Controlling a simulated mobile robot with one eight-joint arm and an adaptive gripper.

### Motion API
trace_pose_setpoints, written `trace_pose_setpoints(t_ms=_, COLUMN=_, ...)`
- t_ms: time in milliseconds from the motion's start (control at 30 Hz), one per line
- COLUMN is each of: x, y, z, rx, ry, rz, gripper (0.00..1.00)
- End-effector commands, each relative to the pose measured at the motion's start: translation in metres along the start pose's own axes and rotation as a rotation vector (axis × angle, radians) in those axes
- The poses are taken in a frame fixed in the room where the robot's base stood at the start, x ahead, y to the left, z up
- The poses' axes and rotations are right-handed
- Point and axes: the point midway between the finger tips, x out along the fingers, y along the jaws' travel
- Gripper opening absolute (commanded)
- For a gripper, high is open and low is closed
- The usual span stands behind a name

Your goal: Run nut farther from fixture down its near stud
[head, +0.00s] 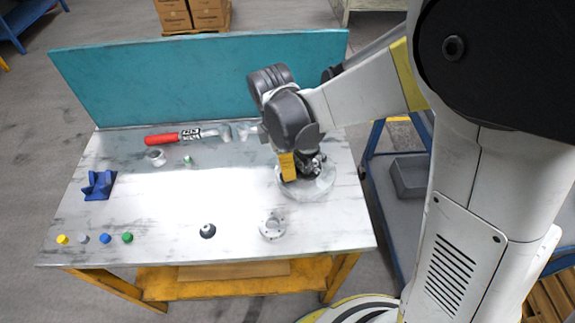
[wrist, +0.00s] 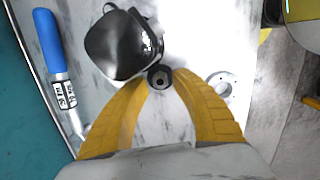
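In the wrist view, my gripper (wrist: 162,78) has its two yellow fingers closed in on a dark round nut (wrist: 160,78). The nut fills the gap between the fingertips, with a lighter hexagonal centre that may be the stud's end. A large glossy dark metal body (wrist: 122,48), perhaps the fixture, lies just beyond the left fingertip. In the head view, my gripper (head: 300,172) points down over a pale round base (head: 318,190) at the table's right side. There, my arm and gripper hide the nut and stud.
The table (head: 150,215) holds a red-handled tool (head: 163,139), a blue bracket (head: 99,185), a dark round part (head: 208,231), a flange (head: 272,226) and several small coloured caps. A blue-handled tool (wrist: 50,40) shows in the wrist view. A teal panel (head: 190,80) closes the back.

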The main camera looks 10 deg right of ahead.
Motion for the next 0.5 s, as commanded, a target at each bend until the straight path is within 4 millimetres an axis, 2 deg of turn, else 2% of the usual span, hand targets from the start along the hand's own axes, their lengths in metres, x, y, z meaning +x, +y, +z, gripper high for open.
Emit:
trace_pose_setpoints(t_ms=133, x=-0.0002, y=-0.0003, z=0.0002, rx=-0.133, ry=0.0, rz=0.017, gripper=0.31)
trace_pose_setpoints(t_ms=500, x=-0.0001, y=-0.0006, z=0.0004, rx=-0.791, ry=0.0, rz=0.097, gripper=0.31)
